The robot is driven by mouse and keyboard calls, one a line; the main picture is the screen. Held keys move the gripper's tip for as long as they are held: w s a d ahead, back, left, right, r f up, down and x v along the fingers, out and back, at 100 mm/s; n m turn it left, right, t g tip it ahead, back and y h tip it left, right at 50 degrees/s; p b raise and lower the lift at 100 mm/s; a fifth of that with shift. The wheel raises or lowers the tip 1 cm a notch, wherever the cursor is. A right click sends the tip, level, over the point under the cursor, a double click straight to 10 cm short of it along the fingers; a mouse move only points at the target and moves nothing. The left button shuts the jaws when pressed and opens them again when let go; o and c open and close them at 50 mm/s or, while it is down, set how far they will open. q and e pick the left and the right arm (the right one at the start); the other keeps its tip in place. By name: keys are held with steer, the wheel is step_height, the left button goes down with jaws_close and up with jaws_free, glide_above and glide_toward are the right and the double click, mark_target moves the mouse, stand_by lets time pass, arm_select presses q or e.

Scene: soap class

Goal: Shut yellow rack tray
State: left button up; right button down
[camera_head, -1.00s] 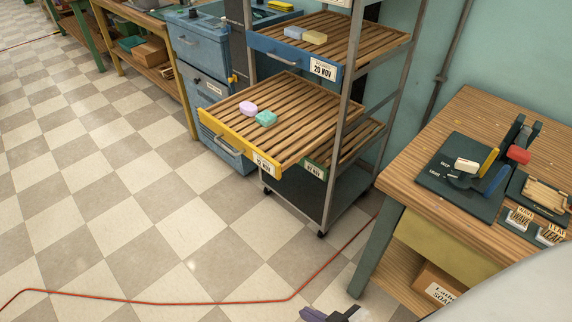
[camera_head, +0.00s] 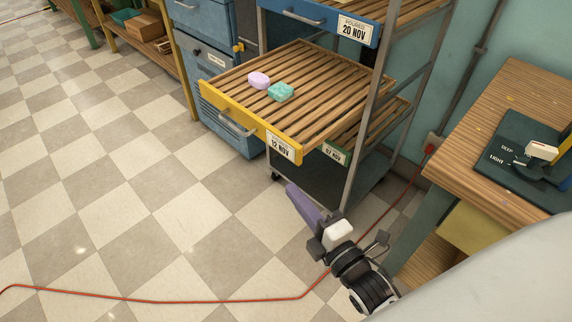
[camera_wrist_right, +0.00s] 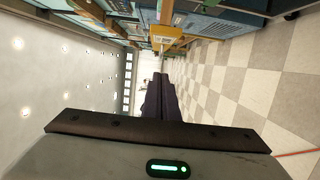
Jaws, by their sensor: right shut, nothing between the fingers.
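The yellow rack tray (camera_head: 245,124) is pulled out of the metal rack toward the left. Its slatted bed carries a pink soap (camera_head: 259,80) and a green soap (camera_head: 281,92). Its front has a metal handle and a 12 NOV card. My right gripper (camera_head: 292,190) is in front of the rack, below and right of the tray's front, apart from it. Its purple fingers are shut and empty; they also show in the right wrist view (camera_wrist_right: 158,95). My left gripper is not in view.
A blue-fronted tray (camera_head: 315,22) is above and a green-fronted tray (camera_head: 334,153) below, both in the rack. A wooden workbench (camera_head: 470,135) stands at the right. A red cable (camera_head: 160,301) crosses the floor. The checkered floor at the left is clear.

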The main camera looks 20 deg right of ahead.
mark_target(287, 157)
arm_select(q)
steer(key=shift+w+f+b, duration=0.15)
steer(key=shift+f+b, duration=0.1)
steer(key=shift+b, duration=0.05)
arm_select(e)
steer(key=w+d, duration=0.2)
steer(key=w, duration=0.9)
steer(key=shift+w+d, duration=0.15)
steer(key=shift+d, duration=0.25)
steer(key=shift+r, duration=0.1)
steer(key=shift+d, duration=0.1)
